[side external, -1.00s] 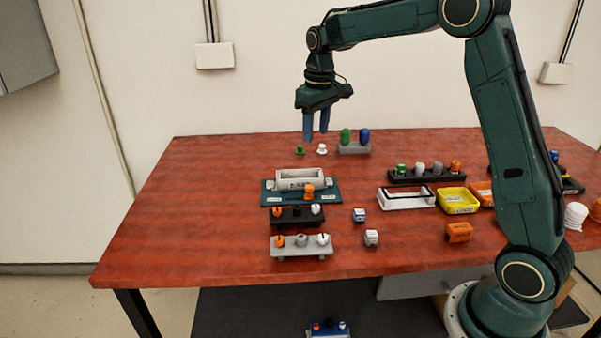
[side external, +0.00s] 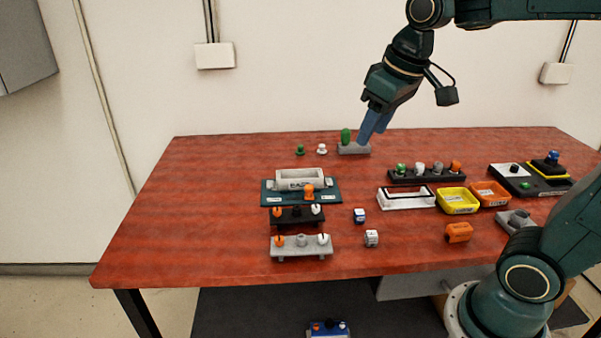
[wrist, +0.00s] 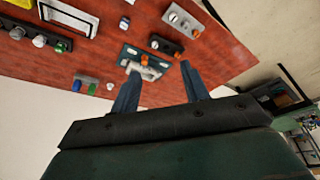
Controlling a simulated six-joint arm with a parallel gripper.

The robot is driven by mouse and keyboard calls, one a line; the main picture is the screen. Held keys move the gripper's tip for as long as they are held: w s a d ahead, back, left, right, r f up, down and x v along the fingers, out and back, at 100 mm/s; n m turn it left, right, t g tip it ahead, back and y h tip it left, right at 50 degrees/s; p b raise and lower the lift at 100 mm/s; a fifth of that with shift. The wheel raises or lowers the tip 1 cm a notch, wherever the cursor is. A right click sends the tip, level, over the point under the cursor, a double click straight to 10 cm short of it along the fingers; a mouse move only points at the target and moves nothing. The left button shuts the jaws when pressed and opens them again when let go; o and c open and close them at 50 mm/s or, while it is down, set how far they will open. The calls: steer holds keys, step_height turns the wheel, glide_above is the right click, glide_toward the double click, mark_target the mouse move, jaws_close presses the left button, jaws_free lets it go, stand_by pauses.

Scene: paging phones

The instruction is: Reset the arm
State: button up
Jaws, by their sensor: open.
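My gripper (side external: 373,127) is above the back of the red-brown table (side external: 215,200), in front of the grey block with the green and blue pegs as the side view sees it. Its blue fingers hide the blue peg there. In the wrist view my gripper (wrist: 157,82) shows two fingers spread apart with nothing between them. The wrist view looks across the table top, with the grey peg block (wrist: 86,85) to the left of the fingers. My gripper is open and empty, tilted with its fingers pointing down and left in the side view.
The left part of the table is clear.

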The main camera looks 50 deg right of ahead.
steer(key=s+a+f+t, duration=0.1)
steer(key=s+f, duration=0.1)
steer(key=s, duration=0.4)
steer(key=s+a+f, duration=0.1)
steer(key=s, duration=0.4)
steer(key=shift+s+a+f+t, duration=0.25)
steer(key=shift+s+f+t, duration=0.15)
